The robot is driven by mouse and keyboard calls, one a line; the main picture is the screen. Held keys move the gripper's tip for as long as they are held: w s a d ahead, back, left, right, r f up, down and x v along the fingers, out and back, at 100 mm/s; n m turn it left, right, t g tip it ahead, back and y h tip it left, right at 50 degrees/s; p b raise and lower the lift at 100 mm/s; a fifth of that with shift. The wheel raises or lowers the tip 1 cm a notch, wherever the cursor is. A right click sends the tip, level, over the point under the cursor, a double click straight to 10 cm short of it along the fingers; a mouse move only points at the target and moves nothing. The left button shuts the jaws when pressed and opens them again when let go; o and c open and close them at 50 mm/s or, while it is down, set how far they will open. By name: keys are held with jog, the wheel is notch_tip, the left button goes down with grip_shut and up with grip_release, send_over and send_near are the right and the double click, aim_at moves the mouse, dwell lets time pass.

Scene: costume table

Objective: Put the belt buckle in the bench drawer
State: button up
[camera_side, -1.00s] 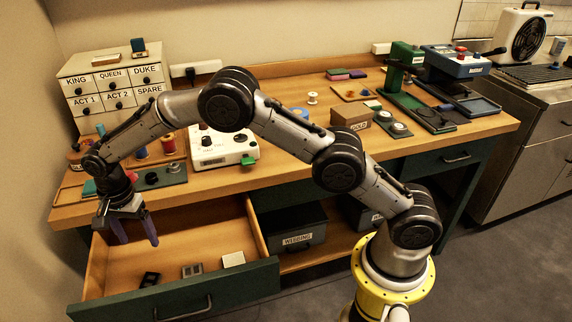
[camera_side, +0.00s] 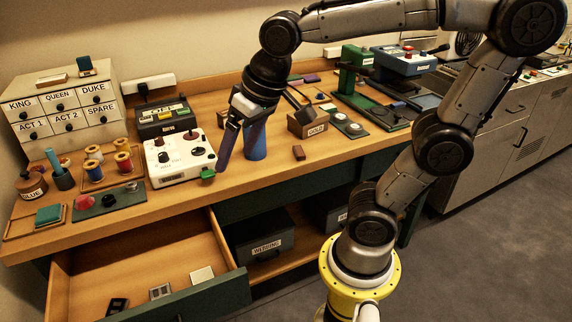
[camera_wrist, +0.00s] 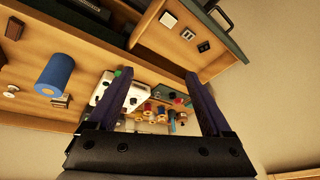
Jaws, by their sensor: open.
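I cannot single out the belt buckle for certain. A small grey metallic piece (camera_wrist: 61,100) lies on the bench beside the blue spool (camera_wrist: 55,75) in the wrist view. The open bench drawer (camera_side: 205,303) is at front left in the side view. It holds a black piece (camera_side: 117,305), a grey framed piece (camera_side: 160,291) and a pale block (camera_side: 202,275). My gripper (camera_wrist: 156,76) is open with nothing between its purple fingers. In the side view it hangs over the bench beside the blue spool (camera_side: 255,143), partly covering it.
A white dial box (camera_side: 180,158), several thread spools (camera_side: 94,168) and labelled small drawers (camera_side: 65,112) stand on the left. The GOLD box (camera_side: 308,123) and a small brown block (camera_side: 298,152) are right of the gripper. The front bench strip is mostly clear.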

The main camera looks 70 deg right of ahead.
jog(key=s+d+f+n+t, duration=0.1)
jog(key=s+f+n, duration=0.1)
jog(key=s, duration=0.6)
jog(key=shift+s+d+f+n, duration=0.3)
jog(key=shift+d+f+n, duration=0.1)
jog(key=shift+f, duration=0.05)
dwell(0.7)
